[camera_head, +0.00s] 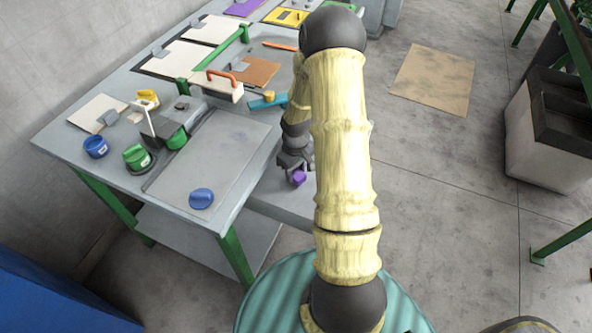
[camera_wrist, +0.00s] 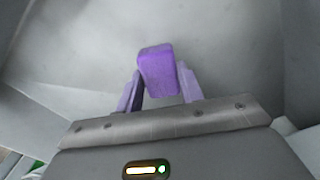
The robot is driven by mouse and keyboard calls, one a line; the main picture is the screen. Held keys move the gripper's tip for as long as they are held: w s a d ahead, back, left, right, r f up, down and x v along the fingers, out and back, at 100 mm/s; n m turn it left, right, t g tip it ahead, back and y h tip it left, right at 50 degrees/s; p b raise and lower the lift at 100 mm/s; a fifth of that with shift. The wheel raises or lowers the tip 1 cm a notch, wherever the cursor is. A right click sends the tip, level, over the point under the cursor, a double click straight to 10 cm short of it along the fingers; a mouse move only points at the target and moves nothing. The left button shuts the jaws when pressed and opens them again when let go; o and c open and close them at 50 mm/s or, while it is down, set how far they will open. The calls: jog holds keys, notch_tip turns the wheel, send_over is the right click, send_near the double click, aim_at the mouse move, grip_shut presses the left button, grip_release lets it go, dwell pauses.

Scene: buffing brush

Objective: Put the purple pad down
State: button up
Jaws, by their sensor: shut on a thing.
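The purple pad (camera_wrist: 157,70) is a small block between the two fingers of my gripper (camera_wrist: 160,88) in the wrist view. My gripper is shut on it. In the head view the purple pad (camera_head: 298,177) shows small below my gripper (camera_head: 294,166), just beyond the right edge of the workbench. It appears above a grey, lower surface (camera_head: 285,195). I cannot tell whether the pad touches that surface. My arm hides part of the area to the right.
The workbench (camera_head: 225,150) carries a blue round pad (camera_head: 201,198), a green-topped tin (camera_head: 137,157), a blue tin (camera_head: 95,147) and an orange-handled block (camera_head: 218,85). Its front plate is mostly bare. Open floor with a brown mat (camera_head: 433,79) lies right.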

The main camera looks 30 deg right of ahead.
aim_at(296, 173)
jog(key=shift+f, duration=0.2)
jog(key=o, duration=1)
jog(key=shift+r, duration=0.1)
jog(key=shift+o, duration=0.2)
notch_tip(296, 173, up, 12)
jog(key=shift+r+p, duration=0.15)
jog(key=shift+p, duration=0.3)
